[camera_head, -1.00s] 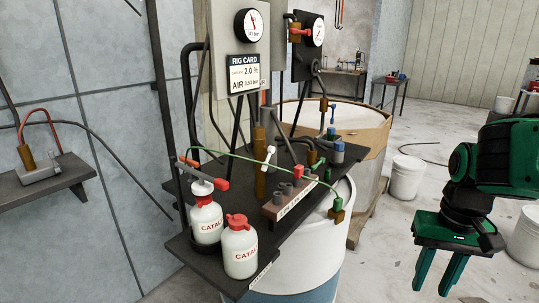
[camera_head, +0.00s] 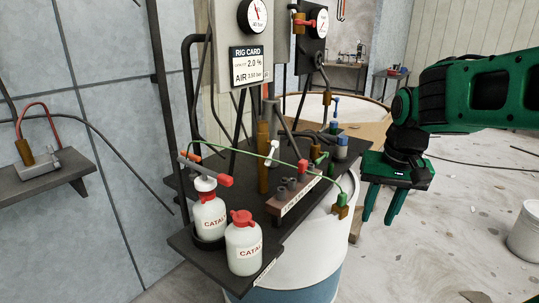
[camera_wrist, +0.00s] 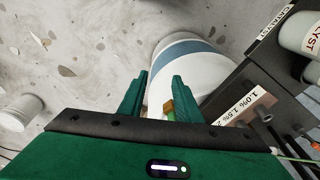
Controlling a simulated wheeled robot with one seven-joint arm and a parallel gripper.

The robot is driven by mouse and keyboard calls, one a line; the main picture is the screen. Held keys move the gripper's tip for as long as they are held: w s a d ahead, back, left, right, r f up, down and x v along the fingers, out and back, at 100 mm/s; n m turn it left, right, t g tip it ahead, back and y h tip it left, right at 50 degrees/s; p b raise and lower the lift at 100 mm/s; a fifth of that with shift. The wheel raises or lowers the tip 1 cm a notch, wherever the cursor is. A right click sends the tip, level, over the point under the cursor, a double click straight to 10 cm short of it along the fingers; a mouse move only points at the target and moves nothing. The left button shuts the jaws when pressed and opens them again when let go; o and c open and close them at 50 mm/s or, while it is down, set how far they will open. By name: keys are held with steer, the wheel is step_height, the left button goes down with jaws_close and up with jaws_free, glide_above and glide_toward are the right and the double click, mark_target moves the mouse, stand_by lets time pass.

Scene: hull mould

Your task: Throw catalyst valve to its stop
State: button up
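My gripper (camera_head: 381,212) is open and empty, pointing down to the right of the white drum. The wrist view shows its two green fingers (camera_wrist: 158,88) apart. On the dark stand, a grey bar with a red end (camera_head: 224,181) sits above a catalyst bottle (camera_head: 208,217). A second catalyst bottle (camera_head: 244,247) has a red cap. A white lever (camera_head: 272,152) stands beside a brass tube (camera_head: 263,165). I cannot tell for certain which part is the catalyst valve. A green hose (camera_head: 265,156) runs to a brass fitting (camera_head: 341,207) at the stand's right edge.
The white drum (camera_head: 300,263) stands under the dark stand (camera_head: 185,240). A rig card (camera_head: 251,67) and gauges (camera_head: 255,16) are behind. A white bucket (camera_head: 525,232) is at right; floor around my gripper is clear.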

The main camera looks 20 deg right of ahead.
steer(key=w+a+r+t, duration=0.1)
steer(key=w+a+r, duration=0.2)
steer(key=w, duration=0.3)
steer(key=w+a+r+t, duration=0.1)
steer(key=w+a+r, duration=0.1)
steer(key=w+r, duration=0.35)
steer(key=t+y, duration=0.2)
glide_toward(272, 150)
steer(key=x, duration=1.1)
steer(key=shift+d, duration=0.1)
steer(key=shift+c, duration=0.3)
jaws_close()
